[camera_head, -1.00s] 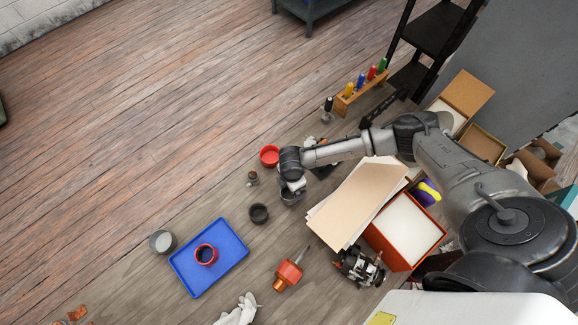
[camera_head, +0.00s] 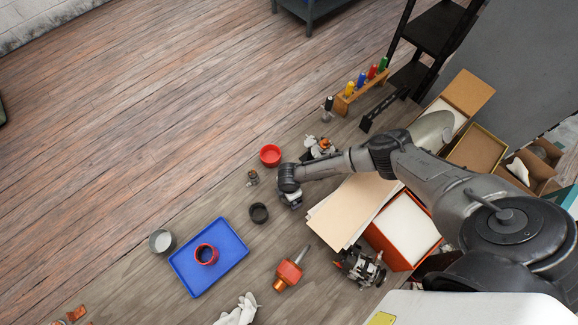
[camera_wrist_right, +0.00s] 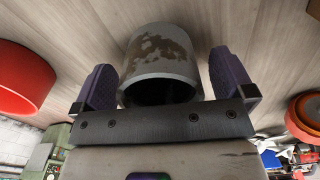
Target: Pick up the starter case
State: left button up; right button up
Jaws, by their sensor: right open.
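A grey cylinder (camera_wrist_right: 160,62) with rusty brown patches and a dark hollow end shows in the right wrist view; I take it as the starter case. In the head view it appears to be the dark round case (camera_head: 259,213) on the table. My right gripper (camera_wrist_right: 165,85) is open, with one purple-grey finger on each side of the cylinder and no clear grip on it. In the head view, my right wrist hangs just right of the dark case and mostly hides the fingers. My left gripper is not in view.
A red bowl (camera_head: 270,155) stands close behind. An orange-red part (camera_head: 288,274) lies in front; cardboard sheets (camera_head: 352,212) lie right of the wrist.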

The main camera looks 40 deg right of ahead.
jog(key=shift+f, duration=0.35)
jog(key=shift+c, duration=0.4)
jog(key=c, duration=1.4)
jog(key=shift+r, duration=0.15)
